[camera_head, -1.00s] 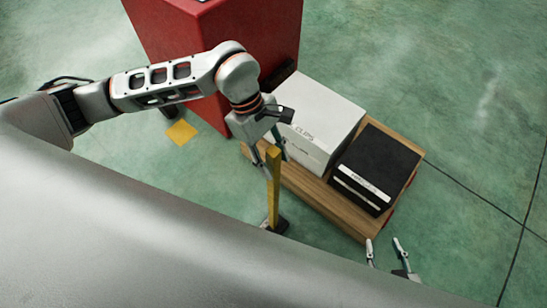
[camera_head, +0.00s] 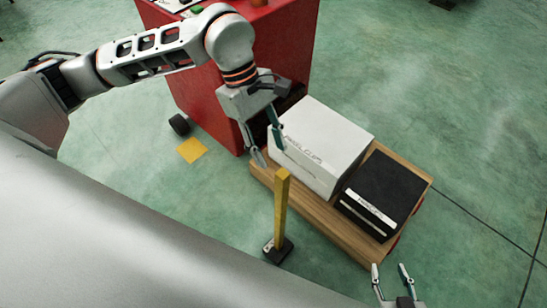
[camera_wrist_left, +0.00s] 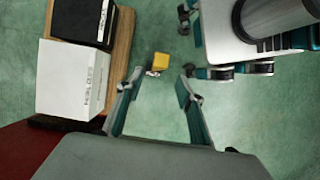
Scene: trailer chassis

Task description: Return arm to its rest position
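My left gripper (camera_head: 267,152) hangs from the arm coming in from the left. Its fingers are spread and empty, beside the near-left corner of the white box (camera_head: 320,147). A yellow post (camera_head: 282,208) on a dark base stands upright on the floor below it, apart from the fingers. In the left wrist view, the open fingers (camera_wrist_left: 160,80) have the post's yellow top (camera_wrist_left: 160,60) beyond them, with green floor between. My right gripper (camera_head: 390,270) shows at the bottom right with its fingers apart and nothing between them; most of its arm is hidden.
The white box and a black box (camera_head: 382,190) sit on a low wooden platform (camera_head: 325,222). A red cabinet (camera_head: 200,85) with items on top stands behind my left arm. A yellow floor patch (camera_head: 191,150) lies in front of it. Green floor is free at the right.

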